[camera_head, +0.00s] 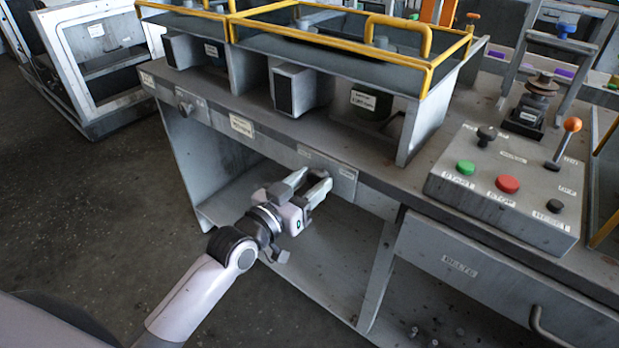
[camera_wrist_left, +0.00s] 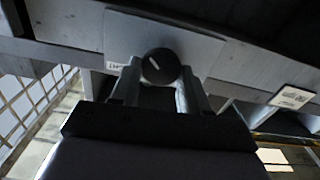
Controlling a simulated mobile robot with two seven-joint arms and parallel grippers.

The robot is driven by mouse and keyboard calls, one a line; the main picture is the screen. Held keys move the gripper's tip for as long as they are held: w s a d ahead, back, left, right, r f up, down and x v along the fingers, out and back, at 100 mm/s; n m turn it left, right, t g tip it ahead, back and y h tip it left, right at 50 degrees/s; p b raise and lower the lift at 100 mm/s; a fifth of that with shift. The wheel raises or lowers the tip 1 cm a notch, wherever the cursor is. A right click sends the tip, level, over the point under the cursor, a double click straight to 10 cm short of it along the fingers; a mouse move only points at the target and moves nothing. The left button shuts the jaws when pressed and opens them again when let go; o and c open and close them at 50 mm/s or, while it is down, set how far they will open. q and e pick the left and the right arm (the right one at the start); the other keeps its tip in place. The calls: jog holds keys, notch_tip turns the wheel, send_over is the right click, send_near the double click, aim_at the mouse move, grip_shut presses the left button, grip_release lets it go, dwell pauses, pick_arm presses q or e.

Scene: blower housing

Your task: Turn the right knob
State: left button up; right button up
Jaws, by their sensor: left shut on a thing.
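My left gripper (camera_head: 313,180) reaches up to this front edge from below left. Its two fingers stand on either side of the knob in the left wrist view, and it is shut on the knob. My right gripper is not in view.
A left knob (camera_head: 185,106) sits farther left on the same front edge. A control box (camera_head: 508,185) with green and red buttons and an orange-topped lever stands on the right. Yellow rails (camera_head: 340,45) top the shelf. The floor at left is clear.

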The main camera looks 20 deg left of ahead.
pick_arm(q)
jog(key=shift+m, duration=0.5)
jog(key=o, duration=1.1)
jog(key=shift+c, duration=0.2)
jog(key=shift+s, duration=0.2)
jog(key=v, duration=0.6)
jog(key=shift+s+a+p, duration=0.15)
jog(key=shift+s+p, duration=0.2)
